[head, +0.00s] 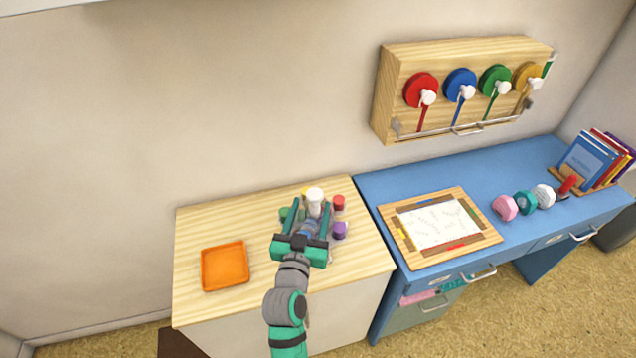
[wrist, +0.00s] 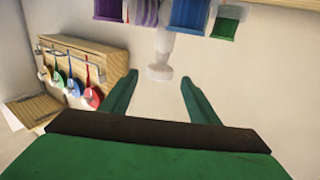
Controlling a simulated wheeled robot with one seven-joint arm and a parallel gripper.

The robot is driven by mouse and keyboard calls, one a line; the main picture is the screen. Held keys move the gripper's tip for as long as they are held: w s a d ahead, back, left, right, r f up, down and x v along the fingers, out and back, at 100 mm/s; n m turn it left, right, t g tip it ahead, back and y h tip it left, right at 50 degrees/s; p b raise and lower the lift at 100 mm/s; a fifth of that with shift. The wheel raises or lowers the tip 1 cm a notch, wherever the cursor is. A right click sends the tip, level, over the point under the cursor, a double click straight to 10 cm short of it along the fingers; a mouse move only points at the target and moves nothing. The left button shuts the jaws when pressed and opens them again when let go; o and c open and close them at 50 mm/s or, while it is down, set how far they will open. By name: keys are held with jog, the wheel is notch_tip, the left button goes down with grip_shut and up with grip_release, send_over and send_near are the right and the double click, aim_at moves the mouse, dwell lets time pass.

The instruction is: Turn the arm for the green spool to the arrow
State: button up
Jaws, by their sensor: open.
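The green spool (head: 491,77) is third from the left on the wooden wall rack (head: 385,93), with a white knob (head: 504,88) on its front and a green strip hanging down. It also shows small, at the left of the wrist view (wrist: 60,79). I cannot make out the arrow or the arm's angle. My gripper (head: 312,206) is open over the wooden cabinet, far left of the rack. A white-knobbed object (head: 315,196) shows between its fingers; it also shows in the wrist view (wrist: 160,70), with gaps on both sides.
Red (head: 420,88), blue (head: 459,83) and yellow (head: 527,75) spools flank the green one; a metal bar runs below. An orange tray (head: 225,267) and small coloured pieces sit on the cabinet.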

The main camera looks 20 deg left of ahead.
aim_at(317, 189)
jog(key=w, duration=0.6)
jog(key=w+a, duration=0.1)
jog(key=w, duration=0.2)
jog(key=shift+w, duration=0.2)
jog(key=shift+c, duration=0.2)
grip_shut()
jog(key=shift+d, duration=0.1)
